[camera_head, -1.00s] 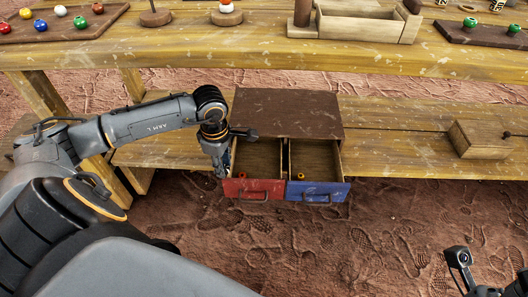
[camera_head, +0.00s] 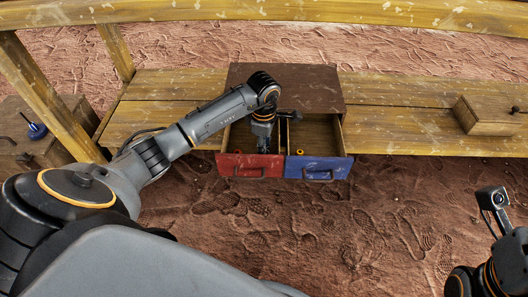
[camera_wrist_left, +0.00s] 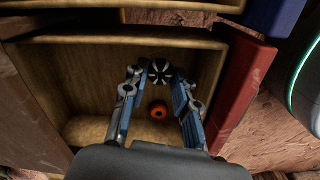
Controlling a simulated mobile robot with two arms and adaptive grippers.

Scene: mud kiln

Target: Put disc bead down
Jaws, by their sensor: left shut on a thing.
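My left gripper (camera_head: 263,146) reaches down into the open red drawer (camera_head: 250,166). In the left wrist view its blue-padded fingers (camera_wrist_left: 160,78) are shut on a black-and-white striped disc bead (camera_wrist_left: 160,70) at their tips. An orange-red bead (camera_wrist_left: 158,112) with a dark hole lies on the drawer floor below, between the fingers in that view. I cannot tell whether the held bead touches the drawer floor. My right arm (camera_head: 500,265) is at the lower right, and its fingers do not show.
The open blue drawer (camera_head: 318,169) beside the red one holds a small orange-yellow bead (camera_head: 300,152). Both belong to a brown cabinet (camera_head: 285,88) on the low wooden shelf (camera_head: 400,130). A wooden box (camera_head: 485,115) stands at the right.

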